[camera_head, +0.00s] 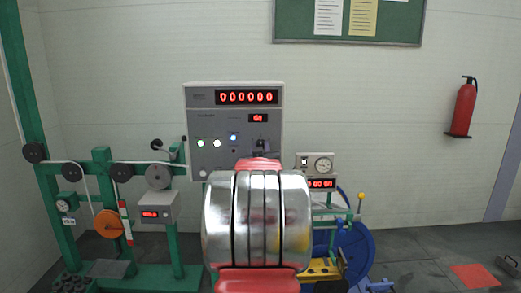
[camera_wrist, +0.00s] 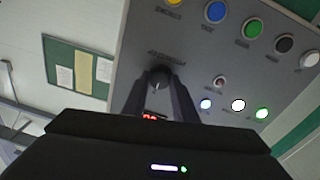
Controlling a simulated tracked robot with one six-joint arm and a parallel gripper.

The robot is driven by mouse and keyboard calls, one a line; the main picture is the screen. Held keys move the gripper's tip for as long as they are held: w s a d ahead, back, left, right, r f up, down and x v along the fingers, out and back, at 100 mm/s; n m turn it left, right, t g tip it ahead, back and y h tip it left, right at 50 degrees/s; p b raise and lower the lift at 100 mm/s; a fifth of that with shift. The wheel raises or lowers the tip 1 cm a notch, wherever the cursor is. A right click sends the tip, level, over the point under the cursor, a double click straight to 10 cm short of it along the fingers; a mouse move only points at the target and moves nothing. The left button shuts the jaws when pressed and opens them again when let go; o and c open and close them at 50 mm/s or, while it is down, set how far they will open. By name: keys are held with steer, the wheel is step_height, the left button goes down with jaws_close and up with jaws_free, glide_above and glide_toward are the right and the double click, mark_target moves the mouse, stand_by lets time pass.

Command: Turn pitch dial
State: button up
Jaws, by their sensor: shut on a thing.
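A dark round knob (camera_wrist: 158,72) with a pale pointer mark sits on the grey control panel (camera_wrist: 140,40) in the wrist view. Its label is too blurred to read, so I cannot confirm that it is the pitch dial. My gripper (camera_wrist: 158,84) has one dark finger on each side of the knob and is shut on it. In the head view, the control panel (camera_head: 205,97) stands upright beyond my arm. The knob area (camera_head: 261,145) shows dark just above my red and silver arm, with knob and fingertips hard to tell apart.
The panel carries lit buttons (camera_head: 201,142), a six-digit red display (camera_head: 247,97) and a small red display (camera_head: 259,118). A gauge box (camera_head: 316,160) stands to the right. Green frame posts and rollers (camera_head: 122,171) stand left. A fire extinguisher (camera_head: 464,105) hangs on the right wall.

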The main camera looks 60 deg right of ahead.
steer(key=shift+f, duration=0.15)
steer(key=o, duration=1)
steer(key=shift+o, duration=0.2)
steer(key=v, duration=1.3)
steer(key=shift+a, duration=0.4)
steer(key=shift+s, duration=0.1)
